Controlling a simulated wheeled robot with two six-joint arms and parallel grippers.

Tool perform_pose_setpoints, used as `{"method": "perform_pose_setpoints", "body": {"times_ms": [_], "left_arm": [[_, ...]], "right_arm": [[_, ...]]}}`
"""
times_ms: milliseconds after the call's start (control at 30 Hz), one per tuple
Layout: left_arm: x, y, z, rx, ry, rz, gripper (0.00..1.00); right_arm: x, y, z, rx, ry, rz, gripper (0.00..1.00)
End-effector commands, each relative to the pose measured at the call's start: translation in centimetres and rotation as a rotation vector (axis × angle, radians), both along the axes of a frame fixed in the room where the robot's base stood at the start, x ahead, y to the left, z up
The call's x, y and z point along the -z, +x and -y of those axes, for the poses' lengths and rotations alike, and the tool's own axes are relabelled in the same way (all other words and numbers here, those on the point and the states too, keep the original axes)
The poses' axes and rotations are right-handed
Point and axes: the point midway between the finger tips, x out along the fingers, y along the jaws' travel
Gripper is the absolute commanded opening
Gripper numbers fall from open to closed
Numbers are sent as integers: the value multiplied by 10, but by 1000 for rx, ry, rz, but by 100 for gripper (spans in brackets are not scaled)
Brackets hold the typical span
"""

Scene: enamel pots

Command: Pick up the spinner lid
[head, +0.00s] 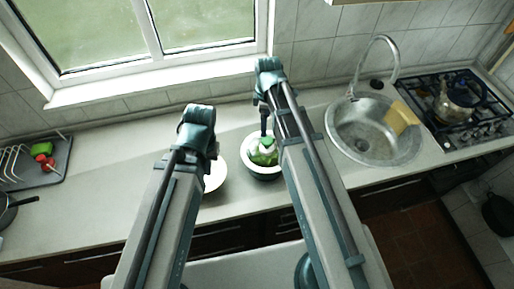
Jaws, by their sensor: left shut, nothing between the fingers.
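The salad spinner (263,173) stands on the counter near the middle, partly behind my right arm. Its lid (264,157) looks green and pale with a small green knob on top. My left gripper (212,150) is at the far end of the left arm, left of the spinner and apart from the lid. It is shut and empty, with its fingers mostly hidden by the arm. A narrow dark part (264,118) at the end of my right arm points down just above the lid knob. Whether it touches the knob and how its fingers stand cannot be told.
A white dish (215,176) is partly hidden behind my left arm. At right are a round steel sink (372,148) with a yellow cloth (402,117) and a stove with a kettle (459,98). A dark drying rack (55,158) stands at left. The left counter is mostly clear.

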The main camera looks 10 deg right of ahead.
Motion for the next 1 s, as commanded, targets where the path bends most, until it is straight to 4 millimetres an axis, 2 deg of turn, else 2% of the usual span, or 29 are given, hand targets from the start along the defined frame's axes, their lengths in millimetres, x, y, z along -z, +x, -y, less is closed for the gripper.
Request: {"method": "perform_pose_setpoints", "body": {"times_ms": [267,800,1000], "left_arm": [[15,0,0,-1,0,1,0],[85,1,0,2,0,2,0],[87,1,0,5,1,2,0]], "right_arm": [[15,0,0,1,0,0,100],[85,-1,0,2,0,0,100],[87,-1,0,2,0,0,100]]}}
